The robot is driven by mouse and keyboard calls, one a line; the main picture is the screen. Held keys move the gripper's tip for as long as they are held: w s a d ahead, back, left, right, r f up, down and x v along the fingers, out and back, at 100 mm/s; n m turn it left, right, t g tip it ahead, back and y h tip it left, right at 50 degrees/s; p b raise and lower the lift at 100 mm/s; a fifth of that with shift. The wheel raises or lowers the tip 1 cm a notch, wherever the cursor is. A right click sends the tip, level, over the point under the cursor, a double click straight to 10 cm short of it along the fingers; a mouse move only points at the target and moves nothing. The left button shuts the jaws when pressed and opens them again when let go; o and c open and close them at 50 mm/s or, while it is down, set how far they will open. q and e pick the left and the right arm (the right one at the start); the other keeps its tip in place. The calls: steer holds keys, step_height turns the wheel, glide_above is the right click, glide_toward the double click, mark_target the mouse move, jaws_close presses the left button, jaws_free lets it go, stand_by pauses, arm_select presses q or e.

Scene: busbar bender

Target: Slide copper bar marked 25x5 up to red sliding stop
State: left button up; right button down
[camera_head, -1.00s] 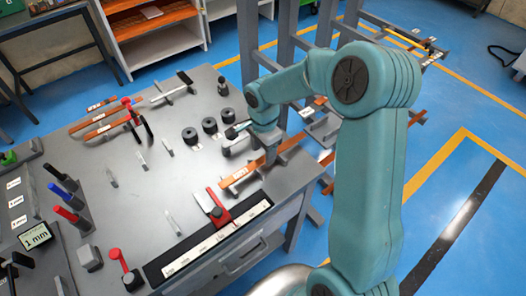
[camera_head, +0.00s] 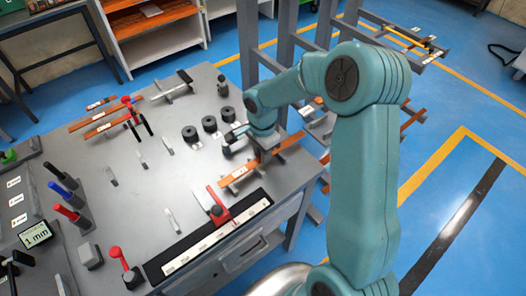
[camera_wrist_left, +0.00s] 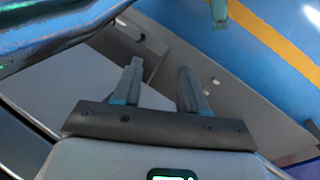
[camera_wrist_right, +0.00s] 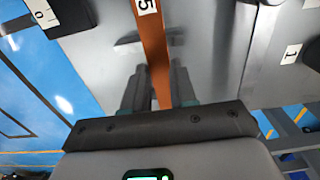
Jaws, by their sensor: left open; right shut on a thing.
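A copper bar (camera_head: 238,175) with a white label lies at an angle near the bench's right edge; a "5" shows on its label in the right wrist view (camera_wrist_right: 147,8), the rest cut off. My right gripper (camera_head: 265,154) is shut on this bar toward its far end; its fingers also flank the bar in the right wrist view (camera_wrist_right: 158,85). The red sliding stop (camera_head: 222,215) sits on a scale strip, nearer the front than the bar, with a visible gap between them. My left gripper (camera_wrist_left: 160,75) is open and empty; it is out of the head view.
Several black cylinders (camera_head: 210,125) stand left of my right gripper. More copper bars (camera_head: 104,128) lie at the bench's far left near a red-knobbed lever. The white scale strip (camera_head: 205,243) runs along the front right edge. Coloured-handled tools (camera_head: 70,197) stand at left.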

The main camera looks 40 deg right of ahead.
steer(key=shift+a, duration=0.25)
steer(key=shift+w+a+b, duration=0.1)
steer(key=shift+a+b, duration=0.2)
steer(key=shift+a, duration=0.05)
steer(key=shift+a+f, duration=0.1)
steer(key=shift+a, duration=0.2)
